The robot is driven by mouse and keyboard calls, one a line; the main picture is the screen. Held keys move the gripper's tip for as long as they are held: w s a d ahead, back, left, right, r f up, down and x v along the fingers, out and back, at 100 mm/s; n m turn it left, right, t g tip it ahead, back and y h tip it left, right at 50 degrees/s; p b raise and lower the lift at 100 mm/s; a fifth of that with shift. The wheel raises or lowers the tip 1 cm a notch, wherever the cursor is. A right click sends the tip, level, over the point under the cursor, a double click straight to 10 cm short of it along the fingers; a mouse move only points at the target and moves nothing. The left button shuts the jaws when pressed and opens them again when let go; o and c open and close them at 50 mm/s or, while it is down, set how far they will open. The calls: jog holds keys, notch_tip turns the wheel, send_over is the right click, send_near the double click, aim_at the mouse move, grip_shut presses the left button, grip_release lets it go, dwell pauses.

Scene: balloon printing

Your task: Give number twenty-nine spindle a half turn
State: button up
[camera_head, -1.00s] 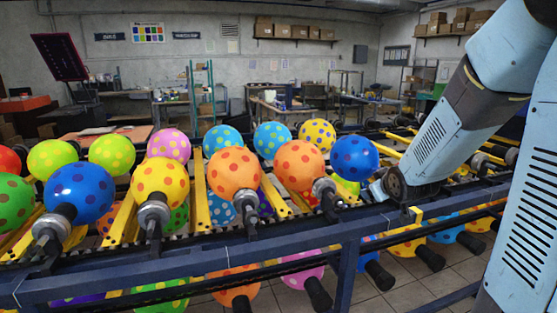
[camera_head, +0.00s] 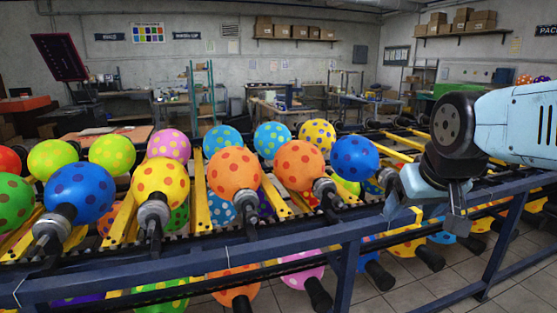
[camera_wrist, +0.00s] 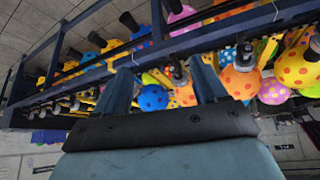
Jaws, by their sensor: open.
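Several spindles carry polka-dot balloons along a rail in the head view. From the left they hold a blue balloon (camera_head: 80,190), a yellow balloon (camera_head: 160,182), an orange balloon (camera_head: 234,172), a red-orange balloon (camera_head: 298,163) and a blue balloon with red dots (camera_head: 354,157). Grey spindle ends show, such as the one under the orange balloon (camera_head: 247,205) and one further right (camera_head: 326,189). I can read no number on any spindle, so I cannot tell which is twenty-nine. My gripper (camera_head: 455,222) hangs right of the balloons, apart from them. Its two fingers (camera_wrist: 163,82) are spread and empty in the wrist view.
A dark blue frame beam (camera_head: 200,264) runs along the front of the rack. Yellow bars (camera_head: 202,205) lie between the spindles. A lower row of balloons on black spindles hangs below the beam, including a pink one (camera_head: 302,267). Workbenches stand behind.

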jog(key=w+d+f+n+t, duration=0.2)
jog(key=w+f, duration=0.3)
jog(key=w, duration=0.7)
jog(key=w+d+f+n+t, duration=0.1)
jog(key=w+d+f+t, duration=0.2)
jog(key=w, duration=0.9)
jog(key=n+t+y, duration=0.2)
send_near(342, 205)
jog(key=s+d+r, duration=0.3)
jog(key=r, duration=0.1)
notch_tip(342, 205, down, 8)
jog(key=t+y, duration=0.4)
jog(key=shift+n, duration=0.4)
jog(key=x, duration=1.4)
jog(key=shift+w+a+f, duration=0.1)
jog(key=shift+w+a, duration=0.1)
jog(key=shift+a, duration=0.05)
